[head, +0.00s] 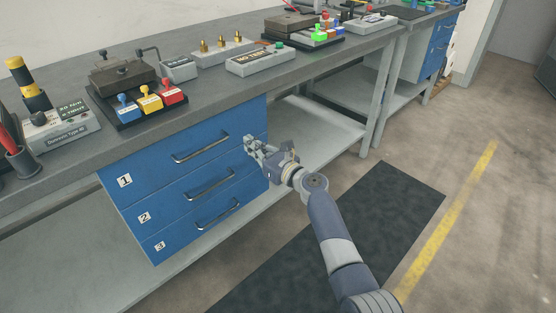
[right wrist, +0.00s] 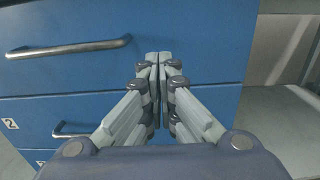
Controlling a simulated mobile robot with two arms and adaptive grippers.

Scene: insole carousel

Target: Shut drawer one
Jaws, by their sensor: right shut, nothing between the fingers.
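Drawer one (head: 184,158) is the top blue drawer of the cabinet under the workbench, marked with a 1 label (head: 124,181). Its front looks about level with the drawers below; I cannot tell whether a small gap remains. It has a metal bar handle (head: 201,148), which also shows at the upper left of the right wrist view (right wrist: 68,48). My right gripper (head: 249,144) is shut and empty, at the right end of the drawer front, right of the handle. In the right wrist view its fingertips (right wrist: 158,58) are against or just before the blue front; contact is unclear. My left gripper is out of view.
Drawer two (head: 180,197) and drawer three (head: 189,232) sit below. The workbench top (head: 205,86) above carries fixtures, colored blocks and a pen cup. A lower shelf (head: 320,128) lies right of the cabinet. A dark mat (head: 385,205) covers the floor.

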